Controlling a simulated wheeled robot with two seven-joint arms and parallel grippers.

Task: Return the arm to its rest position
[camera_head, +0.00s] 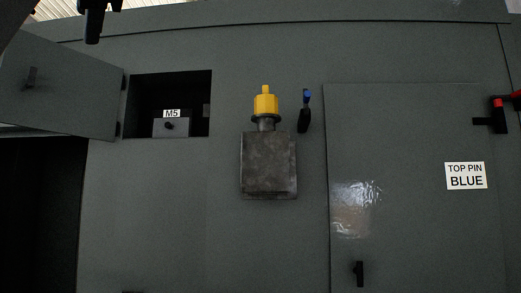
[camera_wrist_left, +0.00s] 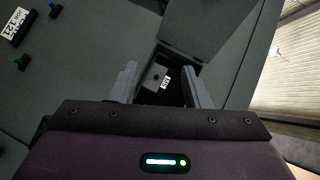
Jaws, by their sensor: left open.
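My left gripper (camera_head: 93,30) hangs at the top left of the head view, dark and clear of the cabinet. In the left wrist view its two grey fingers (camera_wrist_left: 160,88) stand apart with nothing between them that they touch. Beyond the fingers lies the open compartment (camera_head: 140,95) with a small grey box labelled M5 (camera_head: 171,127), which also shows in the wrist view (camera_wrist_left: 156,77). My right gripper does not show in either view.
A hinged door (camera_head: 60,85) stands open left of the compartment. A grey box with a yellow top (camera_head: 265,104) and a blue-tipped black handle (camera_head: 305,112) stick out from the panel. A closed door labelled TOP PIN BLUE (camera_head: 465,176) is at right, with a red-ended latch (camera_head: 498,104).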

